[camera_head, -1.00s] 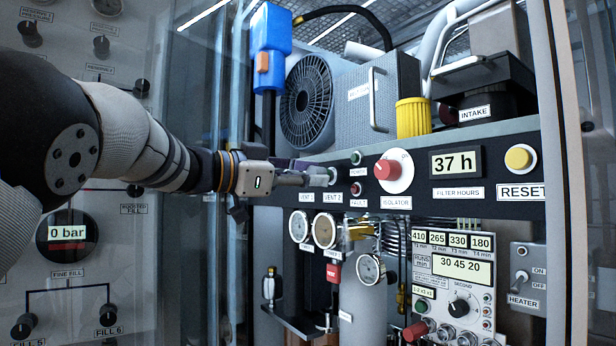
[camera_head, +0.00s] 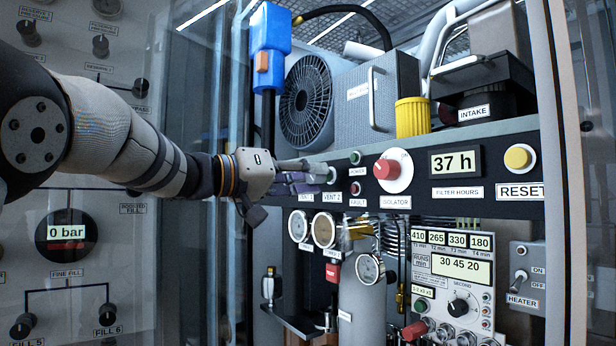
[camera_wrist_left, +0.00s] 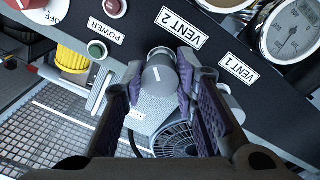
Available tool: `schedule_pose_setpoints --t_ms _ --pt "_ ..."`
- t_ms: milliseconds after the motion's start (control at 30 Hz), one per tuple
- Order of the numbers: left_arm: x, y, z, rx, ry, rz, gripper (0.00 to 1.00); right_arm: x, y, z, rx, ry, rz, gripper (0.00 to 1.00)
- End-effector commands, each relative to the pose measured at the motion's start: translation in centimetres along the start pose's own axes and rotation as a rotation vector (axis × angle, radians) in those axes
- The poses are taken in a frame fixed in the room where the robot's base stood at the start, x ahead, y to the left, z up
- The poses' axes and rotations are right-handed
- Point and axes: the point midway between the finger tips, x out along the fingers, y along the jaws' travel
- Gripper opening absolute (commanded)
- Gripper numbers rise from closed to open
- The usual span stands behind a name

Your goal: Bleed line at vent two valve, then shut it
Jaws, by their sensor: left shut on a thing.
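The vent two valve is a small grey knob (camera_head: 331,175) on the dark panel strip, above the VENT 2 label (camera_head: 328,198). In the left wrist view the knob (camera_wrist_left: 160,78) shows a white mark line on its face, beside the upside-down VENT 2 label (camera_wrist_left: 181,27). My left gripper (camera_head: 317,178) reaches it from the left and is shut on this knob. In the left wrist view the purple-padded fingers (camera_wrist_left: 162,66) lie on either side of the knob. The neighbouring VENT 1 knob is partly hidden behind a finger. My right gripper is not in view.
To the right are the green power light (camera_head: 355,158), red fault light (camera_head: 355,188) and red isolator knob (camera_head: 387,169). Two round gauges (camera_head: 323,229) hang just below the strip. A shelf with a fan unit (camera_head: 308,101) and yellow filter (camera_head: 412,117) stands above.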

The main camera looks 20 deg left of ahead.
Motion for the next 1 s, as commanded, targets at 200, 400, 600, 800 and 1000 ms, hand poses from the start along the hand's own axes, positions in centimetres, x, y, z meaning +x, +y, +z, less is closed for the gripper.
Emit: schedule_pose_setpoints --t_ms 200,400,600,800,1000 --pt "0.01 0.02 0.07 -0.144 0.005 -0.001 0.00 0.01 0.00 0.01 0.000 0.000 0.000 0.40" --pt "0.02 0.05 0.08 -0.234 0.010 -0.002 0.00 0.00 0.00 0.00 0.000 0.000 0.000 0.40" --pt "0.02 0.05 0.07 -0.279 0.012 -0.003 0.00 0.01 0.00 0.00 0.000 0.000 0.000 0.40" --pt "0.02 0.05 0.06 -0.294 0.013 -0.004 0.00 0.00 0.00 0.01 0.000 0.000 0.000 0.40" --pt "0.02 0.05 0.04 -0.293 0.014 -0.004 0.00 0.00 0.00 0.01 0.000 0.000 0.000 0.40"
